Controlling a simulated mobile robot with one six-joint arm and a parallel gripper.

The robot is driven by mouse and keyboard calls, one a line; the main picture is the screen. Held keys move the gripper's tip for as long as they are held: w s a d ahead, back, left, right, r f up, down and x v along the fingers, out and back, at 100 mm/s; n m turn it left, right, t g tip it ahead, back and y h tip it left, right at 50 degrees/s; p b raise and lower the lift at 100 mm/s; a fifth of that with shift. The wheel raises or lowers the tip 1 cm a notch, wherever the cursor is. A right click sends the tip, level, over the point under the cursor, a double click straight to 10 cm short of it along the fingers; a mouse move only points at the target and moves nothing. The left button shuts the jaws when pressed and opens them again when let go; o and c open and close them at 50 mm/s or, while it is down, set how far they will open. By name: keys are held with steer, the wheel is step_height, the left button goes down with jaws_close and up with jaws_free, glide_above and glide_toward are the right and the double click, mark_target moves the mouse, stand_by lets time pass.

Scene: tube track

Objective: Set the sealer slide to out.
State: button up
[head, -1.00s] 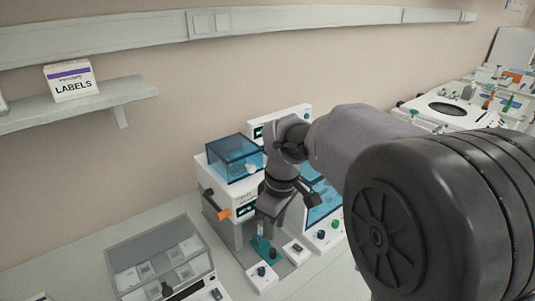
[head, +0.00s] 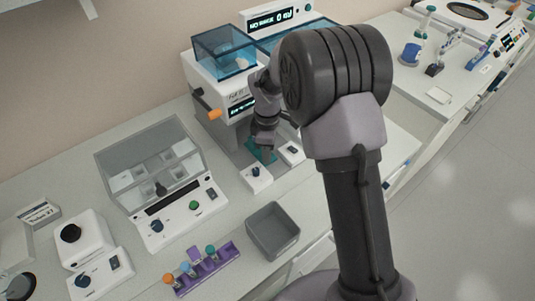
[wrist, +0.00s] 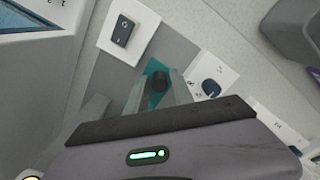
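The sealer (head: 215,85) is a white machine with a blue clear cover and an orange lever (head: 214,115). Its teal slide (head: 264,157) lies low on the grey base and is partly hidden by my gripper (head: 262,148). In the wrist view, the teal slide (wrist: 154,67) carries a dark round knob (wrist: 158,84). My gripper (wrist: 158,88) points down at the slide, its two pale fingers apart on either side of the knob. I see small gaps beside the knob, but cannot tell whether a finger touches it.
Small white switch boxes (head: 256,178) and (wrist: 126,31) flank the slide. A clear-lidded unit (head: 155,170), a grey bin (head: 272,231) and a purple rack (head: 208,267) with several coloured-top tubes stand to the left and front. Bare bench lies between them.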

jaws_close()
stand_by(1.5)
